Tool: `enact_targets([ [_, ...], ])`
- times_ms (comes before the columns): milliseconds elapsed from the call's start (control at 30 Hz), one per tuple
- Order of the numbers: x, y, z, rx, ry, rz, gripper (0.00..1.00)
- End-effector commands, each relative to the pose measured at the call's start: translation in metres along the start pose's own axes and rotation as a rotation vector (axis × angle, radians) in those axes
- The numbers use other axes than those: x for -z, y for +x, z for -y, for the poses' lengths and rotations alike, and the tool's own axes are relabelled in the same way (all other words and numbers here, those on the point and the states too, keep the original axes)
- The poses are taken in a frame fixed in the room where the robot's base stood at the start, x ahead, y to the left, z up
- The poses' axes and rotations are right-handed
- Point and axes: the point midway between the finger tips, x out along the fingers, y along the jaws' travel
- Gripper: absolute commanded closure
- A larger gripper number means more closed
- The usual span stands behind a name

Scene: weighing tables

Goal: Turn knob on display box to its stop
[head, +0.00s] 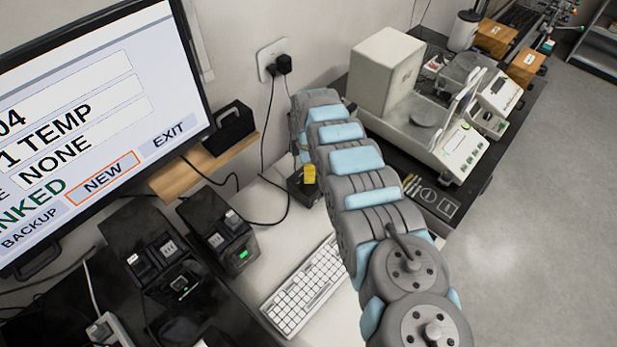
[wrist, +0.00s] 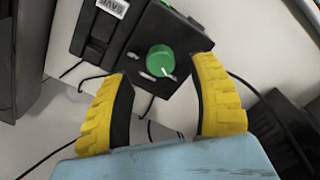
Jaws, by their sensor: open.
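The display box (wrist: 125,45) is a small black box with a pale label, seen at the top of the wrist view. Its round green knob (wrist: 160,58) faces the camera, with a white mark near its lower edge. My gripper (wrist: 163,72) is open, its yellow fingers to the left and right of the knob, with gaps on both sides. In the head view a black box (head: 298,190) shows on the white table beside a yellow finger of my gripper (head: 309,174); the knob is hidden there.
A white keyboard (head: 305,288) lies in front of the box. Two black devices (head: 222,240) and a large monitor (head: 95,125) stand on the left. A balance (head: 440,125) stands on the right. Black cables (head: 270,222) run over the table near the box.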

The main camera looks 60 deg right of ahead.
Motion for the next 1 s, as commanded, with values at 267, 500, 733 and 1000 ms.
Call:
enact_targets([
  [267, 0.001, 0.029, 0.000, -0.002, -0.001, -0.001, 0.40],
  [500, 0.000, 0.038, 0.001, 0.000, 0.000, 0.000, 0.40],
  [733, 0.000, 0.038, 0.001, 0.000, 0.000, 0.001, 0.40],
  [1000, 0.000, 0.038, 0.001, 0.001, 0.000, 0.001, 1.00],
])
